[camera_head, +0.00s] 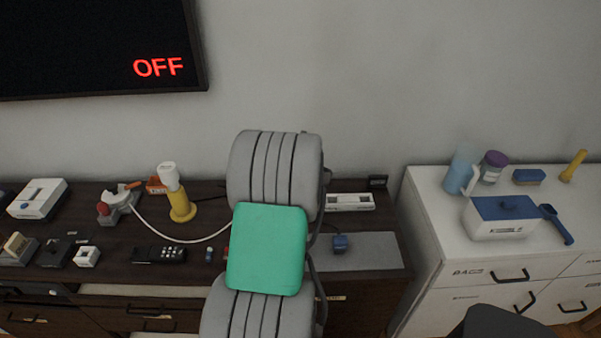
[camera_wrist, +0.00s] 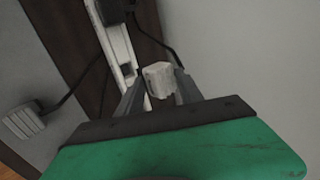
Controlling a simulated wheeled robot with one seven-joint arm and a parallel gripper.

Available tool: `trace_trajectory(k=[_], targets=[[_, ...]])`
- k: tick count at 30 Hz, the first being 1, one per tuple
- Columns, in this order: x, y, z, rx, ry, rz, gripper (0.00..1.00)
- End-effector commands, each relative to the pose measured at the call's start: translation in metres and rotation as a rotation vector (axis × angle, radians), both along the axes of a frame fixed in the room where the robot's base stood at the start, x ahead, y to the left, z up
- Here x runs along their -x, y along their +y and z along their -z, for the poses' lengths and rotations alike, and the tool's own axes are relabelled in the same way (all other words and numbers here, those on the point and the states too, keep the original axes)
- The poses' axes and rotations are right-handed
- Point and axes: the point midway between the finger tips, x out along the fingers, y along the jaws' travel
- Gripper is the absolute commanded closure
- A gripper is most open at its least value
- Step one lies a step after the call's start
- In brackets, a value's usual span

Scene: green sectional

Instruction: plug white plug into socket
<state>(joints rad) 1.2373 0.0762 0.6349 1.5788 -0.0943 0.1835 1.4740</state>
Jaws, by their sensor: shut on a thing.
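In the wrist view a white plug (camera_wrist: 158,78) sits between the fingertips of my gripper (camera_wrist: 157,86), which is shut on it. A white socket strip (camera_wrist: 122,48) lies just beyond and to the left of the plug. I cannot tell whether the plug touches the strip or how its pins sit. In the head view the socket strip (camera_head: 350,202) lies at the back right of the dark cabinet. There my arm hides my gripper and the held plug.
A blue block (camera_head: 340,243) with a cord is on the grey mat (camera_head: 375,252). A cord (camera_wrist: 152,38) passes near the plug. The wall screen (camera_head: 160,67) reads OFF. A black remote (camera_head: 159,254) and a yellow-based item (camera_head: 181,205) stand left. A white cabinet (camera_head: 425,215) is right.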

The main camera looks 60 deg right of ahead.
Motion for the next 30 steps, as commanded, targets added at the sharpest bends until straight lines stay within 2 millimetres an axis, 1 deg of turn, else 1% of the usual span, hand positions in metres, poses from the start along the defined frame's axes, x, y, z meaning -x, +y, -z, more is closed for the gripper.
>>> trace_trajectory(k=[2,12,17,27,30], targets=[[0.003,-0.002,0.0,0.003,-0.002,0.014,1.0],[0.002,-0.001,0.0,-0.008,0.002,0.009,1.0],[0.002,-0.001,0.013,-0.008,0.003,0.008,1.0],[0.002,-0.001,0.051,-0.007,0.003,0.007,1.0],[0.002,-0.001,0.057,-0.007,0.003,0.007,1.0]])
